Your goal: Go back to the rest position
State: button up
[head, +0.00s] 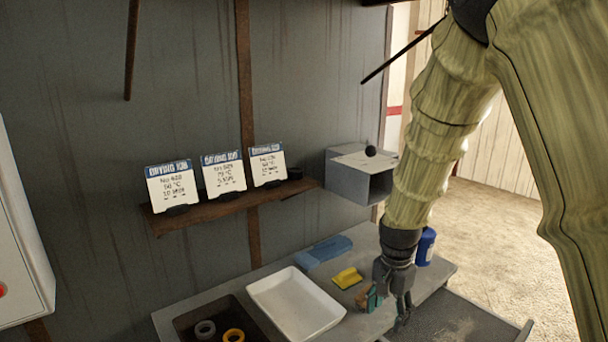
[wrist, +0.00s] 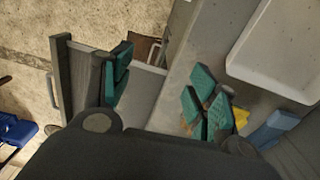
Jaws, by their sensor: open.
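My gripper (head: 388,306) hangs low over the front right of the grey counter (head: 362,250), near the open drawer. It is open, and its teal finger pads stand well apart in the wrist view (wrist: 160,92). I see nothing held between them. My arm reaches down from the upper right of the head view. A yellow sponge-like block (head: 347,278) lies on the counter left of the gripper; part of it also shows behind the right finger in the wrist view (wrist: 240,118).
A white tray (head: 262,291), a blue block (head: 324,250) and a blue container (head: 427,246) are on the counter. An open drawer (head: 455,325) juts out at right. A shelf (head: 225,205) with three cards and a grey box (head: 350,188) are on the wall.

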jog(key=s+d+f+n, duration=0.2)
jog(key=s+f, duration=0.3)
jog(key=f, duration=0.6)
jog(key=s+d+f+n, duration=0.15)
jog(key=s+f, duration=0.35)
jog(key=f, duration=0.6)
jog(key=s+f+n, duration=0.3)
jog(key=s+f, duration=0.4)
jog(key=s, duration=0.5)
jog(key=s+f+n, duration=0.3)
jog(key=s+f, duration=0.5)
jog(key=s, duration=0.5)
jog(key=shift+s+a, duration=0.1)
jog(key=shift+c, duration=0.2)
